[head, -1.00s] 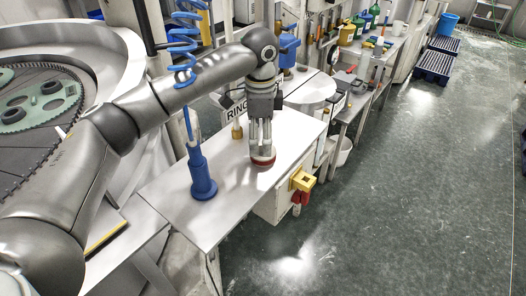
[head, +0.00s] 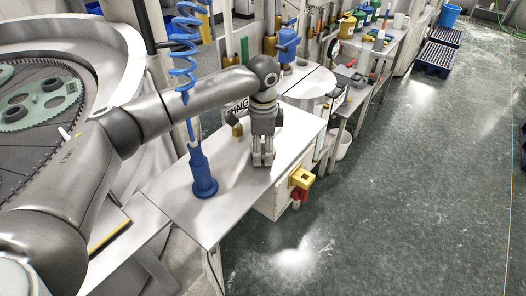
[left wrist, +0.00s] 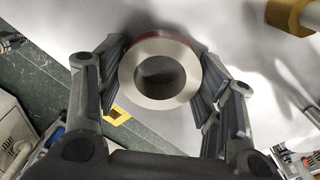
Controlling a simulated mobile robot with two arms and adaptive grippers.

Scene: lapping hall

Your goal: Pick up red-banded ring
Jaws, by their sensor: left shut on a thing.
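The red-banded ring (left wrist: 158,102) is a pale metal ring with a dark round hole, seen in the left wrist view. Its red band shows along the far outer edge. My left gripper (left wrist: 160,78) is shut on the ring, with a finger against each side. In the head view my left gripper (head: 263,163) points down over the steel bench top (head: 225,205). The ring is hidden there behind the fingers. I cannot tell whether the ring touches the bench. My right gripper is not in view.
A blue tool (head: 202,178) on a coiled blue hose stands left of the gripper. A small brass-coloured piece (head: 237,130) sits behind it. A yellow fitting (head: 301,178) juts from the bench's right side. The front of the bench top is clear.

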